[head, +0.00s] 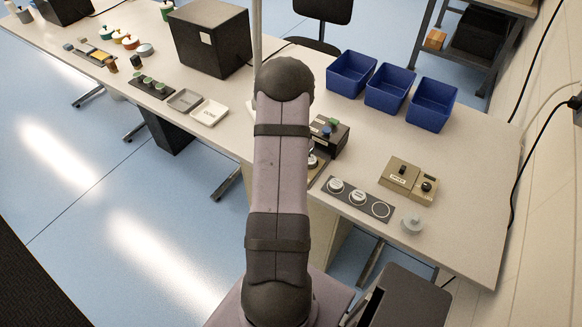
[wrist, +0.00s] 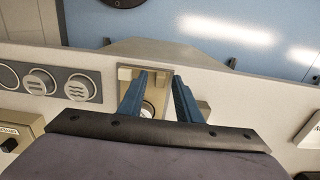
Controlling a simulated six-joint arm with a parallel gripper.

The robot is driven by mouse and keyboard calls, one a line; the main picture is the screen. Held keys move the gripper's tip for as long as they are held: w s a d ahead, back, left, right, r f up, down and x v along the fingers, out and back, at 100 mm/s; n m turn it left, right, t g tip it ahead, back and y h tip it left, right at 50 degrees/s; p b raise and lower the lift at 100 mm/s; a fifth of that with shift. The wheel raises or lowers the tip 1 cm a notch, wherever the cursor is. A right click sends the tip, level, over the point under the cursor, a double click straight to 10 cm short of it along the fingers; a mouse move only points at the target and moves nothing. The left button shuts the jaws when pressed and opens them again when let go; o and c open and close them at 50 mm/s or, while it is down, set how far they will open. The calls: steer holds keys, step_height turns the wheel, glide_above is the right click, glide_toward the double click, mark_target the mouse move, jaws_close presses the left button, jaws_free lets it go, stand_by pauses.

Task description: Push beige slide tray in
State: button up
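The beige slide tray (wrist: 127,73) shows in the wrist view as a tan frame near the table edge. A round, pale disc (wrist: 147,109) sits on it, partly hidden by a finger. In the head view a small part of the tray (head: 318,181) shows beside my arm, in front of the dark press (head: 329,136). My gripper (wrist: 160,76) is open, with two blue fingers apart and nothing visibly held. Its left finger overlaps the tray in the picture, and its right finger is beside it. I cannot tell whether they touch. My arm hides the gripper in the head view.
A dark panel with round badges (head: 358,199) lies right of the tray, with a tan control box (head: 408,181) behind it and a grey knobbed piece (head: 412,224) beside it. Blue bins (head: 387,88) stand at the back. Shallow trays (head: 209,112) and a black box (head: 210,40) are left.

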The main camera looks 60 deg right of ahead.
jaws_close()
steer(key=shift+d, duration=0.1)
steer(key=d+b, duration=0.2)
steer(key=d, duration=0.6)
steer(key=shift+d+f, duration=0.1)
steer(key=shift+d, duration=0.3)
steer(key=shift+d+r, duration=0.2)
steer(key=shift+d, duration=0.25)
steer(key=shift+d, duration=0.1)
jaws_free()
